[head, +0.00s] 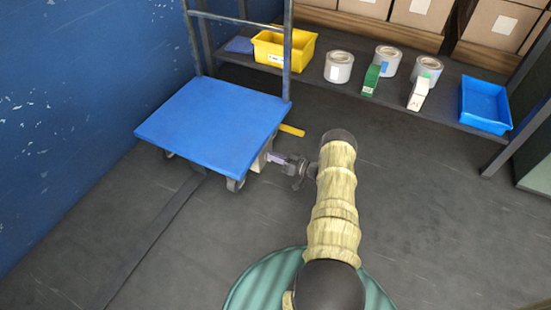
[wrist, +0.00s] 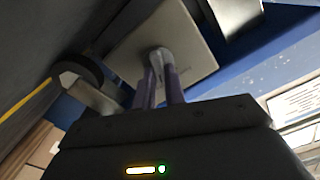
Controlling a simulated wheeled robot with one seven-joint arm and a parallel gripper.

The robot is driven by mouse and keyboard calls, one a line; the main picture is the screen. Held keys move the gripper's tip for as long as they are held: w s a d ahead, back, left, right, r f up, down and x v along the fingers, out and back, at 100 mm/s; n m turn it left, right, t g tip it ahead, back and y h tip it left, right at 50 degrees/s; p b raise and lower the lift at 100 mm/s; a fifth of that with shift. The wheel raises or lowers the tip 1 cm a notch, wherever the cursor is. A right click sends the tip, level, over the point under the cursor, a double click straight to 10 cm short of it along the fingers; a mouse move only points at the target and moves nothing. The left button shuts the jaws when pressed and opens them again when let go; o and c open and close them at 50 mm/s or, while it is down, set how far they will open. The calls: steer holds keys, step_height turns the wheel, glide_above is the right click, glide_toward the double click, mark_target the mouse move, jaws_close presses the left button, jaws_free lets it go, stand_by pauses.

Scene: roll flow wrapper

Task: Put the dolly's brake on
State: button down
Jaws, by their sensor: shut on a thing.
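The dolly has a blue deck (head: 213,122) and a grey upright handle frame (head: 288,50) at its back. A pale grey plate or box (head: 259,161) sits under its right edge; in the wrist view the plate (wrist: 190,55) is close ahead. My gripper (head: 273,158) is at that right edge, low beside the plate. In the wrist view its purple fingers (wrist: 160,85) are closed around a small grey knob or lever (wrist: 158,56) on the plate, probably the brake. The fingers hide most of it. A yellow bar (head: 292,130) sticks out just behind my gripper.
A blue wall (head: 80,85) stands left. The floor in front of the dolly is clear.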

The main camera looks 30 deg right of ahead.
steer(key=shift+d+m, duration=0.15)
steer(key=shift+m, duration=0.35)
steer(key=c, duration=1.5)
jaws_free()
steer(key=shift+o, duration=0.2)
steer(key=p+v, duration=0.6)
steer(key=v, duration=1.1)
steer(key=shift+s+d+f, duration=0.1)
steer(key=shift+s, duration=0.05)
